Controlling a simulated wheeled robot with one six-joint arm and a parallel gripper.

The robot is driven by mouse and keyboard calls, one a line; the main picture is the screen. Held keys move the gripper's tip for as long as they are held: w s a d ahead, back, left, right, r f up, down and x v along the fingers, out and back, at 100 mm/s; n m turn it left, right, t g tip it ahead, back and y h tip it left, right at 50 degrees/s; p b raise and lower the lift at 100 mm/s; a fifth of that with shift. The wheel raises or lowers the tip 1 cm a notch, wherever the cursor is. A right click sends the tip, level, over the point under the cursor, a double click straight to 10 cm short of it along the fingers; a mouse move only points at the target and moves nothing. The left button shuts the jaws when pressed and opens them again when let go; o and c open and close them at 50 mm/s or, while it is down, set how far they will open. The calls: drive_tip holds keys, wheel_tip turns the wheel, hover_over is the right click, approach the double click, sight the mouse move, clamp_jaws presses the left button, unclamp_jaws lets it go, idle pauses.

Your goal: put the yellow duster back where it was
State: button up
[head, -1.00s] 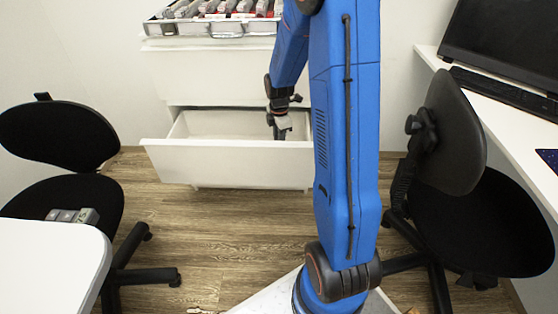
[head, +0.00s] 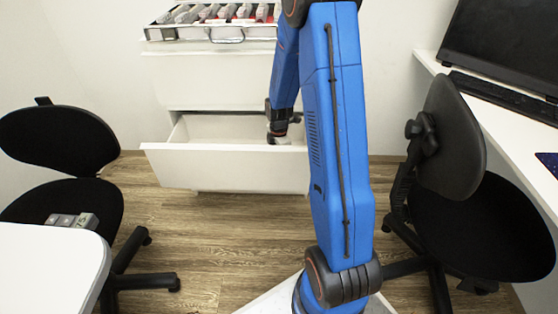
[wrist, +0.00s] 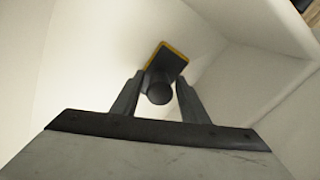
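The duster (wrist: 170,65) shows in the wrist view as a dark block with a yellow edge and a round dark knob towards me. My gripper (wrist: 160,80) has one finger on each side of the knob. A narrow gap shows on both sides, so the fingers look open and not closed on it. In the head view my gripper (head: 277,138) reaches down into the open lower drawer (head: 225,163), near its right end. The drawer front hides the fingertips and the duster there.
An open case (head: 210,33) with several grey and red items stands on the white drawer unit (head: 215,80). Black chairs stand left (head: 60,140) and right (head: 480,220). A white table (head: 50,265) is at front left, a desk with a monitor at right. Wooden floor lies clear before the drawer.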

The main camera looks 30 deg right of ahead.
drive_tip(key=shift+r, duration=0.1)
wheel_tip(320, 180, up, 12)
drive_tip(key=shift+f, duration=0.1)
idle(0.7)
idle(0.4)
